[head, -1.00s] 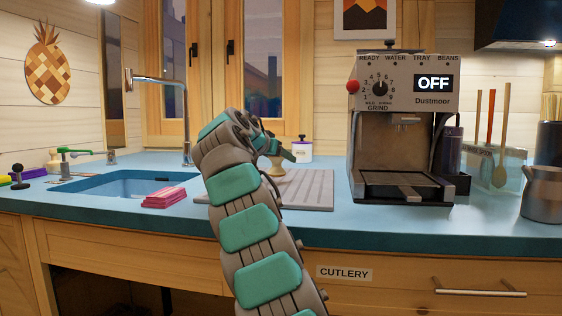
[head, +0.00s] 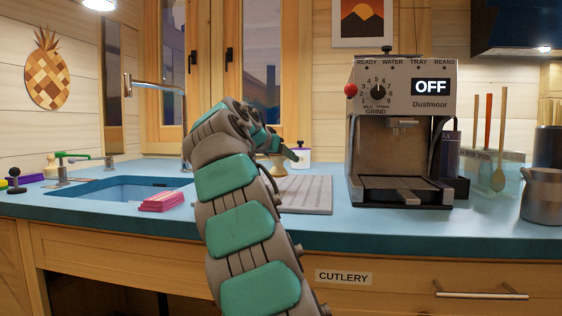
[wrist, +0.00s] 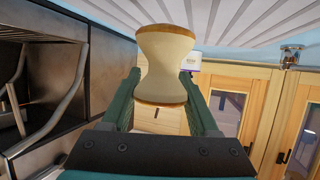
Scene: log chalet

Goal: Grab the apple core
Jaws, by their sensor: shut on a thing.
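The apple core is a pale, hourglass-shaped piece with brown ends. My arm hides some of the core there. I cannot tell whether its lower end touches the drainboard.
The coffee machine (head: 402,130) stands close on the right. A white jar (head: 300,156) is behind the gripper. A pink sponge stack (head: 164,200) lies by the blue sink (head: 120,187) and its tall tap (head: 155,84) on the left. Windows are behind.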

